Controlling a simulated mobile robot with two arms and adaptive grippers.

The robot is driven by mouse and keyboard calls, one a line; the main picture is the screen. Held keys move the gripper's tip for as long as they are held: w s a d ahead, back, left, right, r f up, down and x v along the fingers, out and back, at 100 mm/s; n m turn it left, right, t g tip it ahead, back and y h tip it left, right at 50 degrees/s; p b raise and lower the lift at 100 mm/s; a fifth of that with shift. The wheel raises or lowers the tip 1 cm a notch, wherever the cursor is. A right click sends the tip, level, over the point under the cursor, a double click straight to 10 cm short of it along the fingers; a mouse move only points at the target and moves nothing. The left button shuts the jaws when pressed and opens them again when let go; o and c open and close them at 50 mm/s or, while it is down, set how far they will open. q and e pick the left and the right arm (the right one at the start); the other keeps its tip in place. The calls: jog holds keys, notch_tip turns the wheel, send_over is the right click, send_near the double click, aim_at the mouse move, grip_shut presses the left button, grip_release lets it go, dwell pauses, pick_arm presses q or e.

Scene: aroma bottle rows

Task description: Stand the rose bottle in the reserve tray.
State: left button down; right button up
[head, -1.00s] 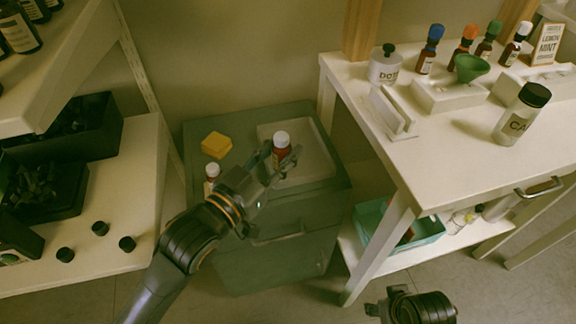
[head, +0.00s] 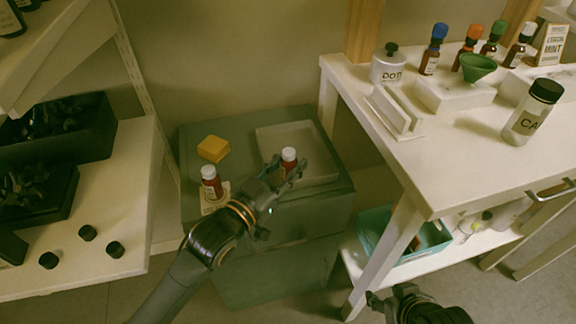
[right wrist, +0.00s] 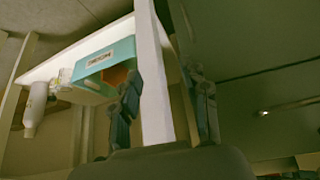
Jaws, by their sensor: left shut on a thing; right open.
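My left gripper (head: 288,174) is shut on a brown bottle (head: 285,167) with a white cap and red label. It holds the bottle at the front part of a shallow white tray (head: 265,140) on the grey cabinet. The fingers hide the bottle's base, so I cannot tell whether it touches the tray. A similar white-capped bottle (head: 211,184) stands left of the gripper on a small pale card. I cannot read which is rose, nor which tray is reserve. My right gripper (head: 387,300) is open and empty, low by the table leg; its fingers also show in the right wrist view (right wrist: 165,105).
A yellow block (head: 213,148) lies on the cabinet (head: 315,205). The white table (head: 455,170) at right bears several bottles, a green funnel (head: 476,67) and jars. A teal bin (head: 433,247) sits on its lower shelf. Black caps (head: 87,232) lie on the left shelf.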

aim_at(284, 170)
pick_arm(q)
jog(key=shift+f, duration=0.1)
jog(key=c, duration=1)
grip_release()
jog(key=shift+o, duration=0.2)
jog(key=p+v, duration=0.1)
jog(key=v, duration=0.4)
jog(key=shift+s+a, duration=0.2)
jog(key=shift+s, duration=0.05)
jog(key=v, duration=0.6)
jog(key=shift+p, duration=0.35)
pick_arm(e)
jog(key=s+g, duration=0.1)
jog(key=s+d, duration=0.1)
jog(key=s, duration=0.1)
jog(key=s+g, duration=0.1)
jog(key=s, duration=0.1)
jog(key=shift+d+f+g+h, duration=0.2)
jog(key=shift+f+g+h, duration=0.05)
jog(key=shift+g+h, duration=0.05)
